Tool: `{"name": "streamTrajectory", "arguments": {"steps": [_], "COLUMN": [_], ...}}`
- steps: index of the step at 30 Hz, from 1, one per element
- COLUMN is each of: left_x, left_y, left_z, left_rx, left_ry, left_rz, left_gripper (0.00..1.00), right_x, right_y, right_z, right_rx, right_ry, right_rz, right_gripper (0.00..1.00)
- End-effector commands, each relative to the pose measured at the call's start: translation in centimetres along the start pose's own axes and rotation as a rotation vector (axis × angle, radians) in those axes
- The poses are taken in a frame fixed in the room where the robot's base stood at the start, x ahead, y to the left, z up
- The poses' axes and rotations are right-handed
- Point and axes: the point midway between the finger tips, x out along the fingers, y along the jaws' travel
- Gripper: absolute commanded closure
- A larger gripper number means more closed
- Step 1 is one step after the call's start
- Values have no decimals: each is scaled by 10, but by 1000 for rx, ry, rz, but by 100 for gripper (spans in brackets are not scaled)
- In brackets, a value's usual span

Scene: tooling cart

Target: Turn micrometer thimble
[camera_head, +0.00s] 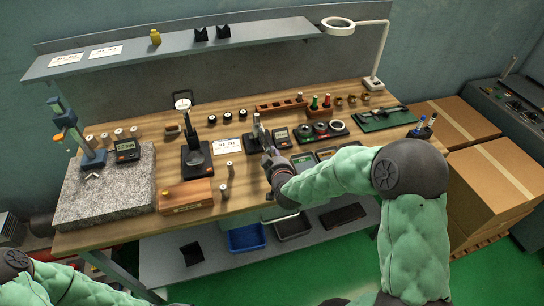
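A small upright metal instrument, seemingly the micrometer (257,122), stands in a dark stand (253,145) near the middle of the wooden bench. Its thimble is too small to make out clearly. My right gripper (265,137) reaches in from the right and is right at the instrument, partly covering it and the stand. I cannot tell whether the fingers touch it, or whether they are open or shut. A part of my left arm shows at the lower left, but its gripper is not in view.
A granite plate (105,203) with a blue height gauge (70,125) stands on the left. A dial indicator stand (196,160), a wooden box (185,196) and small cylinders are nearer. A ring lamp (338,26) overhangs the back.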

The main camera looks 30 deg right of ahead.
Motion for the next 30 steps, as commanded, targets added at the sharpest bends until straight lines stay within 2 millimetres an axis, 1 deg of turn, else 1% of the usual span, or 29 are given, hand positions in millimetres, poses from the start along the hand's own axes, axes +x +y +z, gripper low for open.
{"name": "streamTrajectory", "arguments": {"steps": [9, 14, 17, 27, 30], "left_x": [0, 0, 0, 0, 0], "left_y": [0, 0, 0, 0, 0], "left_z": [0, 0, 0, 0, 0], "left_rx": [0, 0, 0, 0, 0], "left_ry": [0, 0, 0, 0, 0], "left_rz": [0, 0, 0, 0, 0], "left_gripper": [60, 60, 60, 60, 60], "right_x": [0, -10, -24, -82, -97], "right_y": [0, 1, 1, 1, 0], "right_z": [-4, -5, -5, -4, -3], "right_rx": [-1, -1, 0, 0, -1], "right_ry": [8, 10, 10, 10, 8], "right_rz": [0, 1, 2, 1, 0], "right_gripper": [65, 65, 65, 65, 65]}}
